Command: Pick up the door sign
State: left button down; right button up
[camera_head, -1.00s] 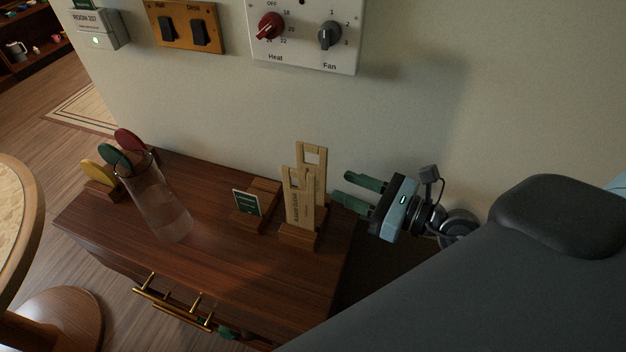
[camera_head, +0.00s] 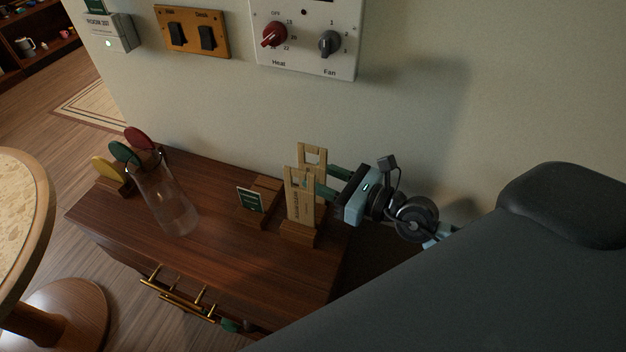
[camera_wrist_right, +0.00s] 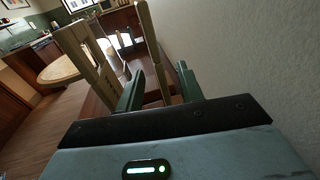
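Two pale wooden door signs with cut-out tops stand upright in a wooden holder (camera_head: 298,236) on the cabinet top. The front door sign (camera_head: 299,206) carries small print; the rear door sign (camera_head: 313,156) is partly hidden behind it. My right gripper (camera_head: 325,180) reaches in from the right with its green fingers spread. In the right wrist view, the rear sign (camera_wrist_right: 150,40) stands between the open fingers (camera_wrist_right: 160,92), with gaps showing; the front sign (camera_wrist_right: 88,62) is outside them on the left. My left gripper is not identifiable.
A small green card (camera_head: 250,201) stands in a wooden block left of the signs. A clear glass carafe (camera_head: 170,207) and a rack of coloured discs (camera_head: 124,153) are farther left. The wall (camera_head: 430,120) is close behind the signs. Brass handles (camera_head: 180,296) project from the front.

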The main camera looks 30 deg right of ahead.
aim_at(324, 151)
grip_shut()
pick_arm(q)
jog(key=shift+w+r, duration=0.1)
jog(key=shift+r, duration=0.05)
pick_arm(e)
jog(key=shift+r, duration=0.15)
